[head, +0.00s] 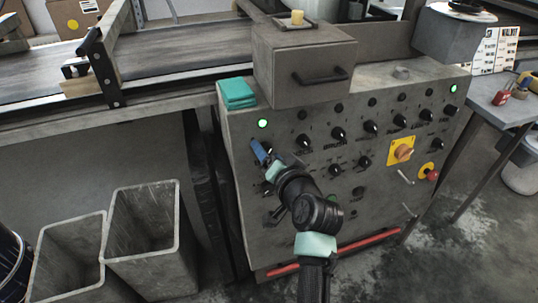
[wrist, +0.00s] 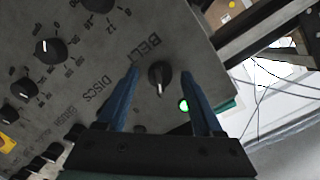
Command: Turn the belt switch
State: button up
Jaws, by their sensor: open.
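The belt switch (wrist: 160,78) is a black round knob with a pale pointer mark on the grey control panel (head: 240,190). The word BELT is printed beside it in the wrist view, and its pointer points down in that picture. My gripper (wrist: 161,74) is open, with one blue finger on each side of the knob in the picture. I see no finger touching it and cannot tell whether the fingertips reach around it. In the head view my gripper (head: 262,153) is at the panel's upper left and largely hides the switch.
A lit green lamp (head: 263,123) is close to the switch. Several other black knobs, an orange rotary switch (head: 402,152) and a red button (head: 432,174) are on the panel. Teal cloths (head: 237,93) lie on its top edge. Grey bins (head: 150,190) stand at left.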

grip_shut()
dwell(0.3)
dwell(0.3)
jog(key=n+h+b, duration=0.1)
jog(key=n+b, duration=0.1)
jog(key=n, duration=0.4)
jog(key=shift+a+f, duration=0.1)
jog(key=shift+f, duration=0.05)
jog(key=n+b, duration=0.2)
jog(key=n, duration=0.3)
jog(key=shift+t+h, duration=0.3)
jog(key=shift+t, duration=0.1)
grip_release()
